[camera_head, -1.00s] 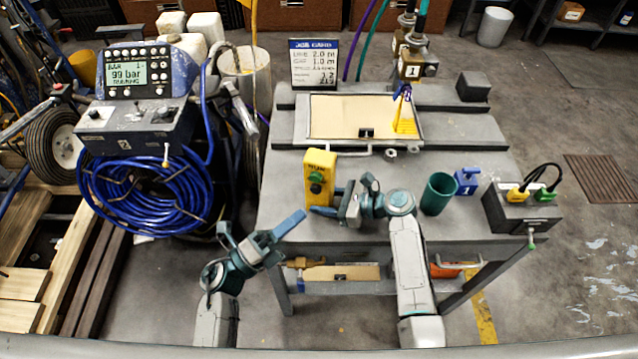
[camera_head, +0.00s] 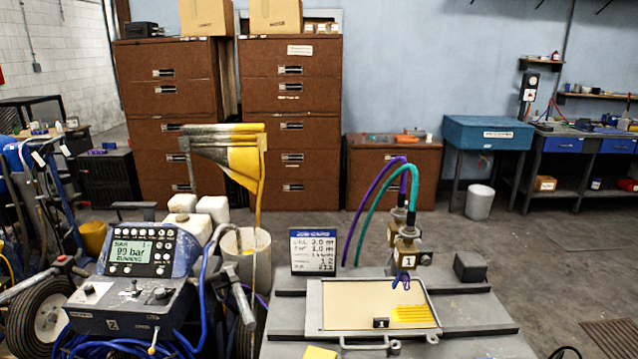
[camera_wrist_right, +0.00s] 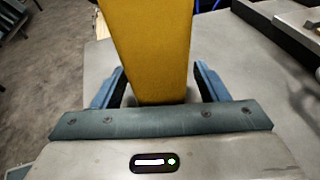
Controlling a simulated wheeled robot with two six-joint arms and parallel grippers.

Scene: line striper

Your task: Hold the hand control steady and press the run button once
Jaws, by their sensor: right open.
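The hand control is a yellow box. In the right wrist view the hand control (camera_wrist_right: 148,50) stands between the two blue fingers of my right gripper (camera_wrist_right: 160,88). The fingers are open, one on each side of it, with gaps showing. Its green run button is not visible in this view. In the head view only the top of the hand control (camera_head: 320,352) shows at the bottom edge. My left gripper is in neither current view.
The pump's control panel (camera_head: 140,256) reads 99 bar and RUNNING. A framed tray (camera_head: 345,318) with a yellow patch lies on the grey bench. A job card (camera_head: 313,250) and a nozzle head (camera_head: 404,250) stand behind it. Brown cabinets (camera_head: 290,130) line the back.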

